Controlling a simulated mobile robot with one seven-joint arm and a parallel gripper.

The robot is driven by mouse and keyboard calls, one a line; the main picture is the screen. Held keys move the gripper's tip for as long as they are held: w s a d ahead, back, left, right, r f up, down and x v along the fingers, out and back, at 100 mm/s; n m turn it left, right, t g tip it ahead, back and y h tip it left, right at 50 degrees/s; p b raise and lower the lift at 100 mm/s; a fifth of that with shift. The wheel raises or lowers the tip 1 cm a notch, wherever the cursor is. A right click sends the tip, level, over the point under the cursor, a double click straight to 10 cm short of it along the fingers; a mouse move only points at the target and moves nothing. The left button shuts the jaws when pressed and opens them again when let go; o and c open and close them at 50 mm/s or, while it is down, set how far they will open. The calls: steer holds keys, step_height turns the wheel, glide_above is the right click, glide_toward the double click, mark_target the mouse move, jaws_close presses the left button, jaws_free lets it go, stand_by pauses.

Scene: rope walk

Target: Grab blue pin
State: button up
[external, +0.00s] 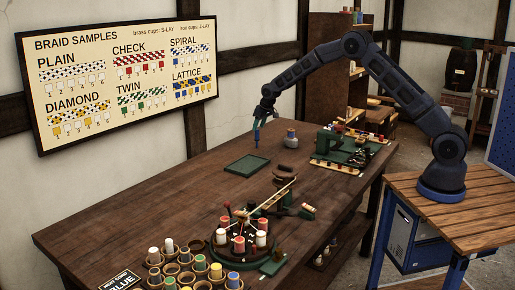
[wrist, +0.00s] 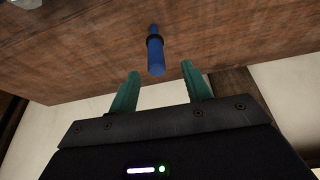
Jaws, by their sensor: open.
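The blue pin (external: 257,138) stands upright on the dark wooden table, behind the green tray. It also shows in the wrist view (wrist: 155,56) as a blue cylinder with a dark collar, just beyond my fingertips and about midway between them. My gripper (external: 261,111) hangs over the table just above the pin. Its two green fingers (wrist: 161,69) are apart with nothing between them. I cannot tell in the external view whether a finger touches the pin's top.
A flat green tray (external: 247,164) lies in front of the pin. A grey pot with a blue top (external: 291,139) stands to its right, then a green machine (external: 340,148). A braiding stand with bobbins (external: 245,240) and several cups fill the table's front.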

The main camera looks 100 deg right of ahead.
mark_target(257, 139)
steer(key=shift+x, duration=2.75)
steer(key=shift+s+d, duration=0.15)
steer(key=c, duration=1)
steer(key=shift+r, duration=0.1)
steer(key=shift+c, duration=0.2)
